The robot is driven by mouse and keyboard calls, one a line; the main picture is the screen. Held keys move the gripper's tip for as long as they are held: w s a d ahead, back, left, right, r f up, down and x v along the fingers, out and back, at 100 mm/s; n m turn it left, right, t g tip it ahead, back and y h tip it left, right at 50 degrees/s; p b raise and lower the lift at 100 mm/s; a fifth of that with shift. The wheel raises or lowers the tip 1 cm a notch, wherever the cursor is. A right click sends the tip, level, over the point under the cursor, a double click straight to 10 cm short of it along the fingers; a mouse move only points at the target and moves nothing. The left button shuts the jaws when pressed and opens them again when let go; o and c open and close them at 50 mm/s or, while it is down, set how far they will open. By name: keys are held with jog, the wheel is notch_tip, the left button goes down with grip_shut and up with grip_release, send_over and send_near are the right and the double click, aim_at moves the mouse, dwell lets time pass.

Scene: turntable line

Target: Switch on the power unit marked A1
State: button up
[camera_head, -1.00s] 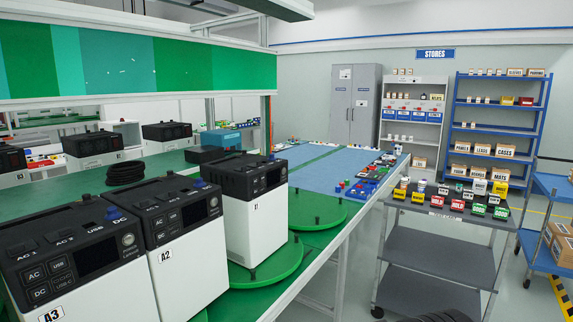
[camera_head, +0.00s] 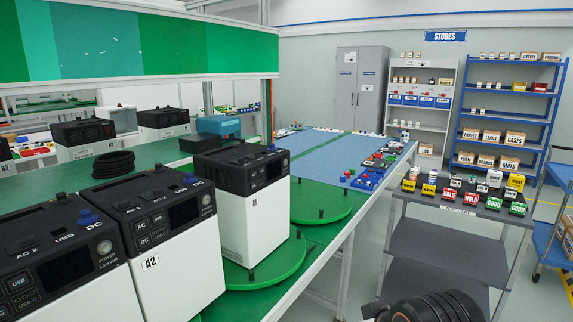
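Three white power units with black tops stand in a row on the green bench. The farthest unit (camera_head: 246,200) stands on a round green turntable (camera_head: 265,270); its side label was only partly legible earlier and cannot be read now, but it follows A3 and A2 in the row. Its dark display and buttons face right, with a blue knob on top. The unit marked A2 (camera_head: 178,275) is nearer, with a round silver power button. The nearest unit (camera_head: 60,255) is cut off at the left. My gripper is not in view.
A dark ribbed part of my arm shows at the bottom right. A grey cart (camera_head: 440,245) with coloured label blocks stands to the right. A coiled black cable (camera_head: 113,164) lies behind the units. An empty green turntable (camera_head: 320,203) lies beyond. Floor shows between bench and cart.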

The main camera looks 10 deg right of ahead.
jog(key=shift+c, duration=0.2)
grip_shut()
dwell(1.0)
